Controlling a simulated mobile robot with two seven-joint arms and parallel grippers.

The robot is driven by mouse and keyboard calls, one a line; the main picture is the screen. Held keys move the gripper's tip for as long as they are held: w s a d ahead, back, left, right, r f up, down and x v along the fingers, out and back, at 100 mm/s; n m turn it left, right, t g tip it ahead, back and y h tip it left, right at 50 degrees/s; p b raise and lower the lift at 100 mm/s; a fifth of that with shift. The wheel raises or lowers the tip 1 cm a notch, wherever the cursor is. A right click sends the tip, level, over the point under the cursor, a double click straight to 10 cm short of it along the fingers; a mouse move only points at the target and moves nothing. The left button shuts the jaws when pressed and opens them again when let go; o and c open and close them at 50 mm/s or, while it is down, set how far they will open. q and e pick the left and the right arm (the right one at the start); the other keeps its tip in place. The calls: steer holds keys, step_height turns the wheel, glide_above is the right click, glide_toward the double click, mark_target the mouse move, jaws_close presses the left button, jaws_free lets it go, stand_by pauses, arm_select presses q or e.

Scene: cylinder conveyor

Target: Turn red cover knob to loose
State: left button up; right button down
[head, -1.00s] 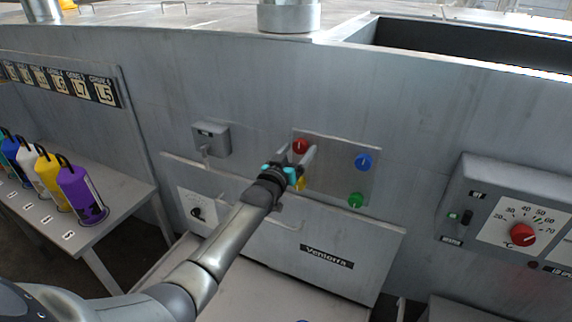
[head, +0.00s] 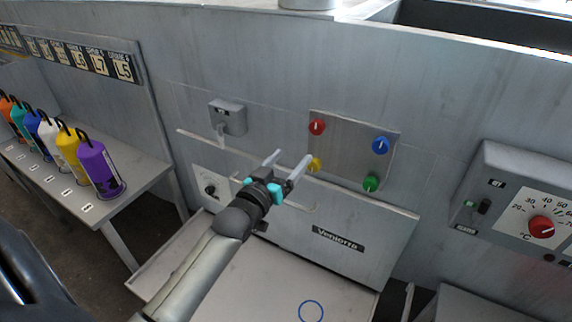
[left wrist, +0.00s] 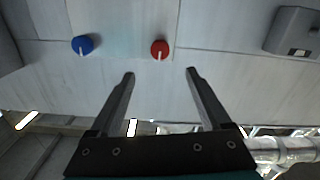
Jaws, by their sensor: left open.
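The red cover knob (head: 317,127) is at the upper left of a grey square plate (head: 345,140) on the machine wall, its white mark near upright in the head view. A blue knob (head: 381,145), a yellow knob (head: 314,164) and a green knob (head: 371,183) share the plate. My left gripper (head: 292,157) is open and empty, in front of the wall, appearing below and left of the red knob. In the left wrist view the red knob (left wrist: 159,50) lies beyond and between the open fingertips (left wrist: 160,73), not touched. The blue knob (left wrist: 82,45) shows to its left.
A grey switch box (head: 228,117) is on the wall left of the plate. A control box with a red dial (head: 541,227) is at the right. Several coloured bottles stand on a side table (head: 150,182). A handled Ventorra panel (head: 365,255) is below.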

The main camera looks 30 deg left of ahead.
arm_select(q)
steer(key=shift+s, duration=0.7)
steer(key=s+d+f+g+b, duration=0.1)
steer(key=s+f+g+b, duration=0.15)
steer(key=f, duration=0.95)
steer(key=s+d+f+g+b, duration=0.15)
steer(key=f+b, duration=0.25)
steer(key=f, duration=0.9)
steer(key=s+d+f+m+g+b, duration=0.1)
steer(key=s+d+f+g+b, duration=0.1)
steer(key=s+f, duration=0.6)
steer(key=s+d+f+m+g+b, duration=0.1)
steer(key=s+f+g+b, duration=0.3)
steer(key=f, duration=1.3)
steer(key=s+d+f+m+g+h+b, duration=0.1)
steer(key=s+d+f+g+b, duration=0.2)
steer(key=s+f, duration=0.9)
steer(key=shift+s+f+b, duration=0.4)
steer(key=shift+s+b, duration=0.05)
steer(key=shift+b, duration=0.85)
steer(key=s+d+f+m+g+b, duration=0.1)
steer(key=s+f+g+b, duration=0.1)
steer(key=s+f, duration=0.2)
steer(key=s+d+f+m+g+b, duration=0.1)
steer(key=s+f, duration=0.3)
steer(key=s, duration=0.7)
steer(key=shift+f+g+b, duration=0.3)
steer(key=shift+g+b, duration=0.2)
steer(key=shift+s, duration=0.1)
